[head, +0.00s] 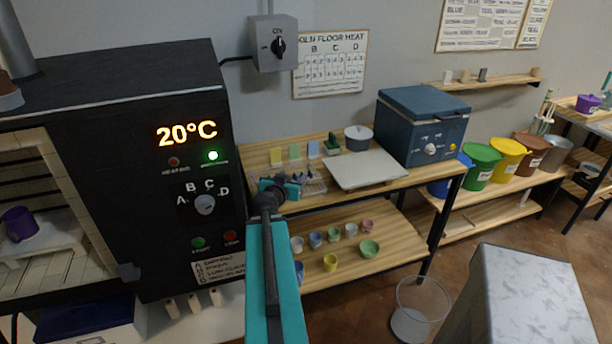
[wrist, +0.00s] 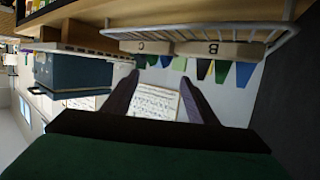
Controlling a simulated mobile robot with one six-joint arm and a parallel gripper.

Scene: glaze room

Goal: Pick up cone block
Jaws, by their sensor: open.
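My gripper (wrist: 160,78) is open and empty in the wrist view, which is upside down. Its two dark fingers are spread, short of the wire rack (wrist: 203,50). In the rack sit two pale cone blocks, one marked B (wrist: 215,49) and one marked C (wrist: 143,47), with several coloured cones, blue, green and yellow among them, on them. In the head view my gripper (head: 290,186) is at the rack (head: 317,184) on the left of the table; the arm hides part of the rack, and the fingertips are hard to make out.
A black kiln (head: 130,130) stands close on the left. Coloured tiles (head: 294,153) stand behind the rack. A pale flat slab (head: 364,169) and a blue box (head: 421,125) are to the right. Small bowls (head: 330,262) sit on the lower shelf. A clear bin (head: 413,322) is on the floor.

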